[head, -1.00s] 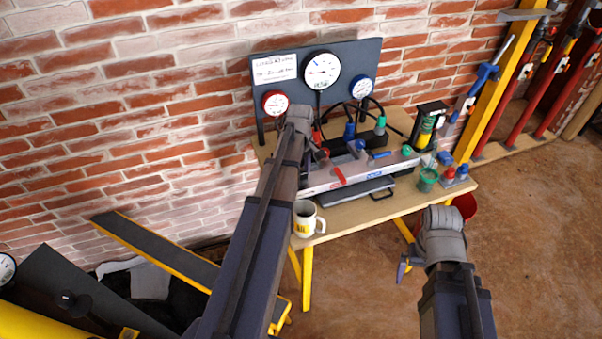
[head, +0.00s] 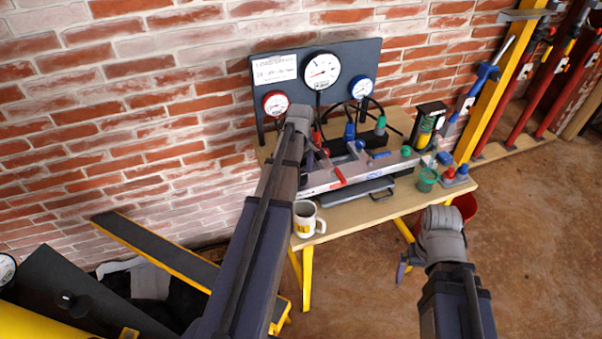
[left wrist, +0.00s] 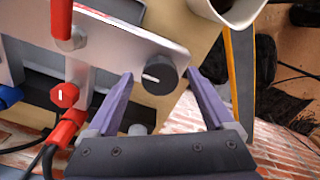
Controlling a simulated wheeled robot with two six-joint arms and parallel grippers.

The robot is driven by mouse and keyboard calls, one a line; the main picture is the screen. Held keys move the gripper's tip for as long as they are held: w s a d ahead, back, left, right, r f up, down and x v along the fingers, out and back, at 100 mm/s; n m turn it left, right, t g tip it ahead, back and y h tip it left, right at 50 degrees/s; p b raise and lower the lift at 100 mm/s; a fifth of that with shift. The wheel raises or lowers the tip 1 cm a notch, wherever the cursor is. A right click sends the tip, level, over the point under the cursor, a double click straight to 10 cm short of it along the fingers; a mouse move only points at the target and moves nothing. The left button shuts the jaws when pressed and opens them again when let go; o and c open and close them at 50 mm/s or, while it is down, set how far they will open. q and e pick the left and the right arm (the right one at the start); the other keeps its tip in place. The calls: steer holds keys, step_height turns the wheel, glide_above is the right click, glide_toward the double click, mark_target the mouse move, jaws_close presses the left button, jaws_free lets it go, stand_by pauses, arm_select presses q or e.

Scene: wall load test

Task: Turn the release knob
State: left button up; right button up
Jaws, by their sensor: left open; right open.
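A round black knob (left wrist: 158,75) with a white pointer line sits at the end of the pale metal bar in the left wrist view. My left gripper (left wrist: 161,77) is open, its two purple fingers on either side of the knob. I cannot tell whether they touch it. In the head view my left arm hides the knob and the left end of the bar (head: 365,170). My right gripper (head: 404,268) is open and empty, in front of the bench, away from the bar.
The bench (head: 350,218) carries a white mug (head: 306,219) close to my left arm and a green cup (head: 427,179) at right. Behind stands a dark panel with a large white gauge (head: 321,70), a red gauge (head: 276,103) and a blue gauge. A red lever (left wrist: 62,20) and hoses lie near the knob.

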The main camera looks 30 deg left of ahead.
mark_target(301, 176)
arm_select(q)
steer(key=shift+r+p, duration=3.75)
steer(key=shift+r, duration=0.15)
steer(key=shift+f, duration=0.2)
step_height(301, 176, down, 8)
steer(key=b, duration=0.8)
steer(key=shift+r, duration=0.2)
steer(key=shift+r, duration=0.15)
